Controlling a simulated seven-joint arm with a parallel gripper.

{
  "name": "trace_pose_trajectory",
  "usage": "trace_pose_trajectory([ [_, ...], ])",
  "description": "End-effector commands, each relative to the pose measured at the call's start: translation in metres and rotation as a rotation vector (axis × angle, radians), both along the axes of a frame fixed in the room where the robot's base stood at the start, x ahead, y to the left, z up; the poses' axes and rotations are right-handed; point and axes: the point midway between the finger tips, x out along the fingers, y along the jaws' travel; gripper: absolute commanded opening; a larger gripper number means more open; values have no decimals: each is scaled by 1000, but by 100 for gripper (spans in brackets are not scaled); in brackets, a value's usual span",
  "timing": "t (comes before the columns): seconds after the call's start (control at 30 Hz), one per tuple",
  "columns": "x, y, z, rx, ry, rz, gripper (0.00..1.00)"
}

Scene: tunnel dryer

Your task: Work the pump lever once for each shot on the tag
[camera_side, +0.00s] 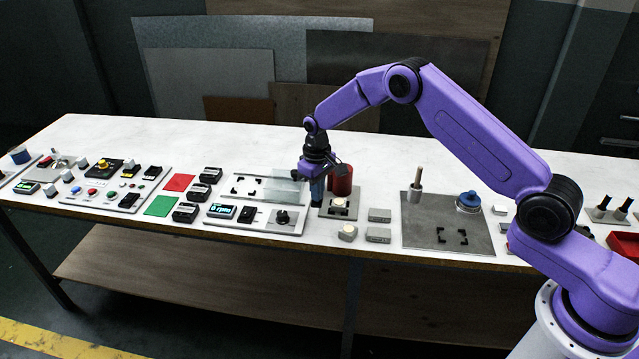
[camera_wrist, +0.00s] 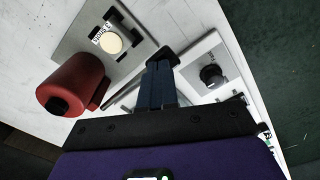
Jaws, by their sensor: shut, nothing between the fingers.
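A red cylinder (camera_side: 341,179) stands on the back of a grey plate (camera_side: 350,214). A cream round pad (camera_side: 340,203) is on the plate in front of it. My gripper (camera_side: 316,204) points down just left of the plate, close beside the red cylinder. In the wrist view its blue fingers (camera_wrist: 160,76) are together and empty. I cannot clearly make out a pump lever or its position.
Left of my gripper are a translucent panel (camera_side: 283,188), a display box (camera_side: 222,211) and a knob unit (camera_side: 283,218).

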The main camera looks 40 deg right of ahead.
Motion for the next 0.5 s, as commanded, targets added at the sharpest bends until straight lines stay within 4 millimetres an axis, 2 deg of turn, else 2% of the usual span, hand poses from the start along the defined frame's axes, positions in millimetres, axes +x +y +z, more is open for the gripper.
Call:
trace_pose_trajectory([
  [0.5, 0, 0, 31, 0, 1, 1, 0],
])
